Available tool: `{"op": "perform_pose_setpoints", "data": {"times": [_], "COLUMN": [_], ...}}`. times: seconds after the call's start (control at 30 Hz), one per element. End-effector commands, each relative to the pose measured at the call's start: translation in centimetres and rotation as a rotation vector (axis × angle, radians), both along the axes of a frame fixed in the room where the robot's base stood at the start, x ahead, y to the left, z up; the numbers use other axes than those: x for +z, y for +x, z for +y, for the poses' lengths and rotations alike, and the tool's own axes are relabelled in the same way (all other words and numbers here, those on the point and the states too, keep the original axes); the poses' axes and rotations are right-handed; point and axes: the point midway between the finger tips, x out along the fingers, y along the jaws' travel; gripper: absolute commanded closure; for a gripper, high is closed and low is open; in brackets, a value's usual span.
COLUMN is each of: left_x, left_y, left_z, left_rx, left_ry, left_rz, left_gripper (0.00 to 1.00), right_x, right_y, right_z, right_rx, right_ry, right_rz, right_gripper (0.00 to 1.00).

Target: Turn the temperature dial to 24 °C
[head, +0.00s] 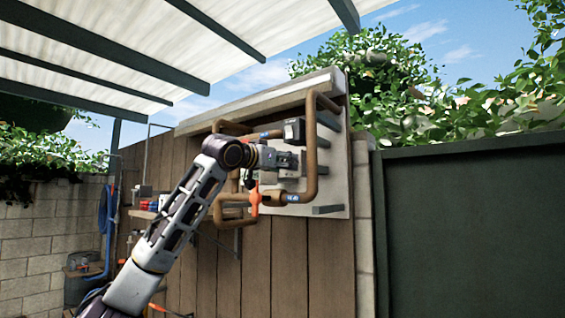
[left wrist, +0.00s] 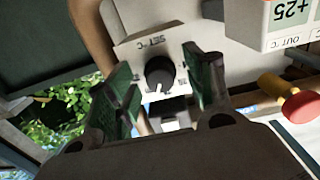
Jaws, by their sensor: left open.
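The temperature dial (left wrist: 160,73) is a round black knob with a pale pointer mark, on a light panel (left wrist: 185,35) labelled "SET °C" upside down. The mark points toward the bottom of the left wrist view; the scale numbers are too small to read. My left gripper (left wrist: 160,62) is open, with one green-padded finger on each side of the dial. I cannot tell whether either finger touches it. In the head view my left gripper (head: 287,160) is at the pipe board, and the dial is hidden there. My right gripper is not in view.
A white display box (left wrist: 285,22) shows "+25" and "OUT °C" upside down. A red knob (left wrist: 301,105) is beside it. Brown pipes (head: 311,150) and an orange valve handle (head: 254,197) surround my gripper on the board. A dark green wall (head: 470,235) stands at right.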

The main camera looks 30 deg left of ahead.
Motion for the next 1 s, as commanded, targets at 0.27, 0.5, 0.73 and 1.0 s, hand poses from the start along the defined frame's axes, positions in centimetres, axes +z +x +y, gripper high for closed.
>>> {"op": "perform_pose_setpoints", "data": {"times": [0.27,0.5,0.73,1.0], "left_x": [-0.07,-0.06,-0.05,-0.12], "left_y": [0.07,0.05,0.04,0.07], "left_z": [-0.02,-0.01,0.0,-0.04], "left_rx": [0.0,0.0,0.0,-0.001], "left_ry": [0.0,0.0,-0.001,-0.044], "left_rz": [0.0,0.0,0.0,0.004], "left_gripper": [0.47,0.77,0.93,0.93], "right_x": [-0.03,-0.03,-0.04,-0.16], "right_y": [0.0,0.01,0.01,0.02], "right_z": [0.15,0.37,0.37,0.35], "right_rx": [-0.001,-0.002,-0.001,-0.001], "right_ry": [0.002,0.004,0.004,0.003], "right_rz": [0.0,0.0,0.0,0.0], "right_gripper": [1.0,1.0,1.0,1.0]}}
